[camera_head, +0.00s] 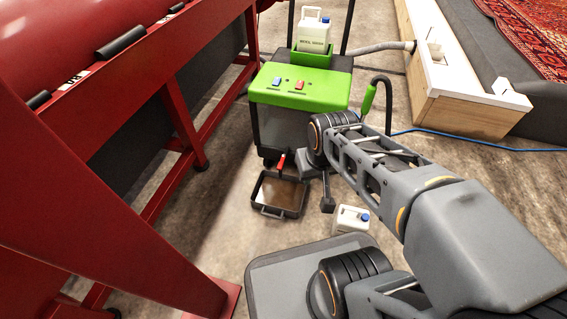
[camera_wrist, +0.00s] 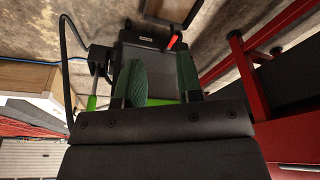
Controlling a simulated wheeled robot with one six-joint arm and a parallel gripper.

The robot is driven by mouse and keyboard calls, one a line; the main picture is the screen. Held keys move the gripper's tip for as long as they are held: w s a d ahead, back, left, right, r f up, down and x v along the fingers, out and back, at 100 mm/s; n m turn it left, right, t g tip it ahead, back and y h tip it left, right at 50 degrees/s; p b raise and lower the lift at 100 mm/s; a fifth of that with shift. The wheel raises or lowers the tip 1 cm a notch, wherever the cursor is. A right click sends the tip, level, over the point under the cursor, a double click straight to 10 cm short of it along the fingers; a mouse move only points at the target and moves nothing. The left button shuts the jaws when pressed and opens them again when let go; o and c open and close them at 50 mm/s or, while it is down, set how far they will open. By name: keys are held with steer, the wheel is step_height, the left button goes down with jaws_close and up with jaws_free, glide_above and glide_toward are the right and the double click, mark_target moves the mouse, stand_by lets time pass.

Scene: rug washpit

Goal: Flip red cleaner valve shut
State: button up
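The green-and-black cleaner (camera_head: 299,92) stands on the floor beyond my arm. Its red valve handle (camera_head: 282,162) sticks out low on the front, tilted, above a dark tray (camera_head: 266,211) of brownish liquid. In the wrist view the red handle (camera_wrist: 173,42) is slanted, beyond and between the fingertips, near the tray (camera_wrist: 172,9). My gripper (camera_wrist: 163,70) is open and empty, with green pads on its fingers. It is apart from the handle. In the head view my arm hides most of the gripper. I cannot tell the valve's inner state.
A red steel frame (camera_head: 110,200) stands close on the left. A white jug (camera_head: 350,218) is on the floor to the right of the tray. Another jug (camera_head: 313,34) sits on the cleaner.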

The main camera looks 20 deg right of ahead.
steer(key=d+f+g+p, duration=0.1)
steer(key=w+d+f+m+g+p, duration=0.1)
steer(key=d+f+g, duration=0.1)
steer(key=shift+w+f+m+p, duration=0.15)
steer(key=shift+w+m+p, duration=0.15)
steer(key=shift+m+p, duration=0.1)
jaws_close()
steer(key=w+d+f+m+t+y+p, duration=0.1)
steer(key=w+d+f+m+y+p, duration=0.15)
steer(key=w+f+m, duration=0.35)
steer(key=w+d+f+m+y+p, duration=0.25)
steer(key=f+m, duration=0.25)
steer(key=f, duration=0.4)
steer(key=w+d+f+m+t+y+p, duration=0.1)
steer(key=w+f+m+y+p, duration=0.15)
steer(key=w+f+m, duration=0.35)
steer(key=w+d+f+m+t, duration=0.1)
steer(key=w+d+m+t, duration=0.1)
steer(key=w+m, duration=0.3)
steer(key=shift+w+d+f+t+y+b, duration=0.15)
steer(key=shift+w+d+t+y+b, duration=0.2)
steer(key=shift+w+t, duration=0.3)
